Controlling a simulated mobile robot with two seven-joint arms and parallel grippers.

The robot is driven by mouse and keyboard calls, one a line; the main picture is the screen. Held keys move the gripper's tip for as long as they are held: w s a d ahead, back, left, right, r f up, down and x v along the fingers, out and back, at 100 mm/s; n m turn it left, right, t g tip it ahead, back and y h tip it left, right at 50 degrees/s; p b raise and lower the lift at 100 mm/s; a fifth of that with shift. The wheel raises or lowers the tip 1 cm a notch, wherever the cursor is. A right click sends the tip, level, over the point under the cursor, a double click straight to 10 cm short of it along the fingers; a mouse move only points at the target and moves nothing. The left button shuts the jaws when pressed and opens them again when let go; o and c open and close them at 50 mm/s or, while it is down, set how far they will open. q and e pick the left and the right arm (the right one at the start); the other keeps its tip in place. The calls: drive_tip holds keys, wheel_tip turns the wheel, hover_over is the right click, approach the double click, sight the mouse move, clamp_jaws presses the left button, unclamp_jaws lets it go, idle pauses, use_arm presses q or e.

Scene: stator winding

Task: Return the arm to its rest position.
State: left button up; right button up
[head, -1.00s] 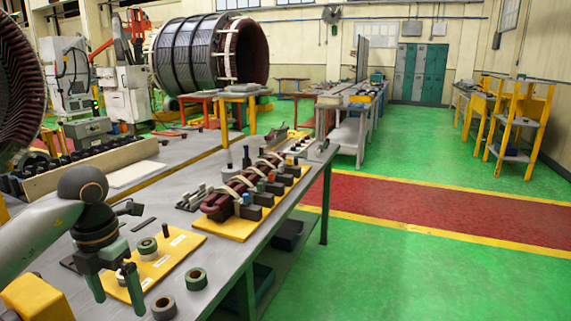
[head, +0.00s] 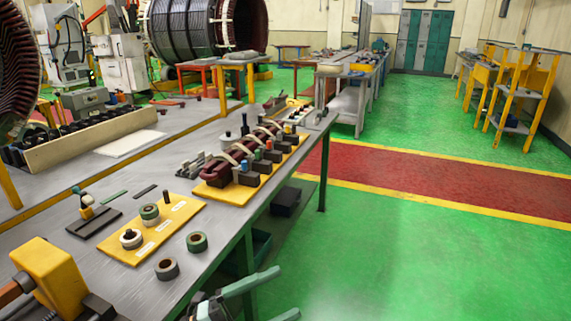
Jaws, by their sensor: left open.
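My left gripper (head: 287,292) is at the bottom edge in the head view, beside the table's front edge and over the green floor. Its two green fingers are apart with nothing between them. Much of the arm behind it is out of the frame. My right gripper is not in view. The grey work table (head: 215,285) carries a yellow board (head: 165,232) with tape rolls on it. A green-rimmed roll (head: 197,242) and a grey roll (head: 167,268) lie beside that board.
A yellow block (head: 48,275) is at the lower left. A second yellow board (head: 240,194) holds a dark red wrapped coil and several grey blocks. A long bin (head: 95,140) of dark parts stands further back. The green floor (head: 400,260) at right is clear.

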use_arm(q)
drive_tip(key=a+f+n+t+y, duration=0.5)
drive_tip(key=f+n+y, duration=0.25)
drive_tip(key=n, duration=0.25)
drive_tip(key=a+f+n+t+y, duration=0.4)
drive_tip(key=a+f+n+y, duration=0.15)
drive_tip(key=f+n, duration=0.35)
drive_tip(key=s+a+f+n+g+y, duration=0.2)
drive_tip(key=s+f+n+g, duration=0.1)
drive_tip(key=s+f, duration=0.4)
drive_tip(key=s+a+f+n+g+y, duration=0.2)
drive_tip(key=s+f+n+g, duration=0.1)
drive_tip(key=s+f, duration=0.4)
drive_tip(key=shift+s+a+f+n+g+y+p, duration=0.35)
drive_tip(key=shift+s+n, duration=0.25)
drive_tip(key=shift+n, duration=0.2)
